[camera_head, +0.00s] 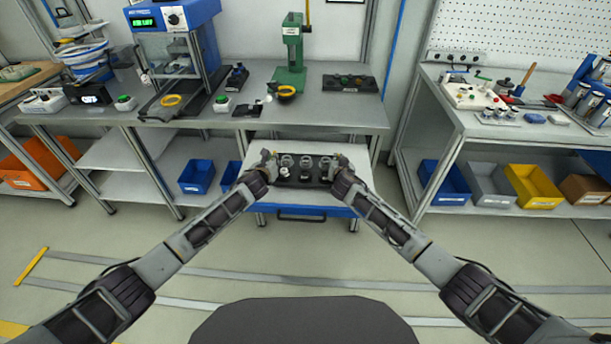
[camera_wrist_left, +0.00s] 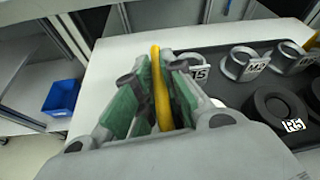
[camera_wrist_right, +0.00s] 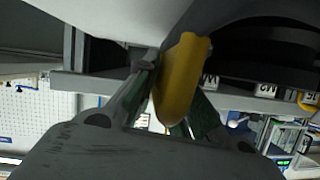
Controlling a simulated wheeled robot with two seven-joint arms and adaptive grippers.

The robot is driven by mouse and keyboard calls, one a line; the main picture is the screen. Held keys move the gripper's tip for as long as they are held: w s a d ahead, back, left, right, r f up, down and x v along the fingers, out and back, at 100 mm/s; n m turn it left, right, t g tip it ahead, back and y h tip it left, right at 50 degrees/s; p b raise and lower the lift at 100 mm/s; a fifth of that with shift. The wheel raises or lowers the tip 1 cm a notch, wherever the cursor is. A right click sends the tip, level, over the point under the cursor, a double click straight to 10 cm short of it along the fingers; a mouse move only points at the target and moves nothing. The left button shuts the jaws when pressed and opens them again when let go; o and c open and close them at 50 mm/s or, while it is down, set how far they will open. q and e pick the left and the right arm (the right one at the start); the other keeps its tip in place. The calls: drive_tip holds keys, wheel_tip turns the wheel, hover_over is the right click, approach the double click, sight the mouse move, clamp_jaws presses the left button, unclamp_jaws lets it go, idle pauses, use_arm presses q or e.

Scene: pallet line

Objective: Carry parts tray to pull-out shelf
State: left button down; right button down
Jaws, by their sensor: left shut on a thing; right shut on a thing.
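The dark parts tray (camera_head: 303,183) is over the white pull-out shelf (camera_head: 300,148), with several round parts in it. In the left wrist view the tray (camera_wrist_left: 222,82) shows labelled cups and a black ring-shaped part (camera_wrist_left: 272,105). My left gripper (camera_head: 268,162) is shut on the tray's yellow left handle (camera_wrist_left: 161,90). My right gripper (camera_head: 338,163) is shut on the yellow right handle (camera_wrist_right: 181,80). The tray looks about level. I cannot tell whether its underside touches the shelf.
The shelf's blue front with a dark handle (camera_head: 302,214) faces me below the workbench (camera_head: 330,112). Blue bins (camera_head: 197,176) sit lower left. The floor in front is clear.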

use_arm(q)
drive_tip(key=shift+a+f+b, duration=0.1)
drive_tip(key=shift+f+b, duration=0.3)
drive_tip(key=shift+b, duration=0.05)
use_arm(e)
drive_tip(key=shift+d+f, duration=0.1)
drive_tip(key=shift+f, duration=0.3)
use_arm(q)
drive_tip(key=c, duration=1.9)
unclamp_jaws()
drive_tip(key=shift+f, duration=0.15)
drive_tip(key=shift+c, duration=0.2)
use_arm(e)
drive_tip(key=c, duration=1.9)
unclamp_jaws()
drive_tip(key=shift+f, duration=0.15)
use_arm(q)
drive_tip(key=o, duration=0.4)
use_arm(e)
drive_tip(key=o, duration=0.4)
use_arm(q)
drive_tip(key=shift+r, duration=0.35)
use_arm(e)
drive_tip(key=shift+r, duration=0.35)
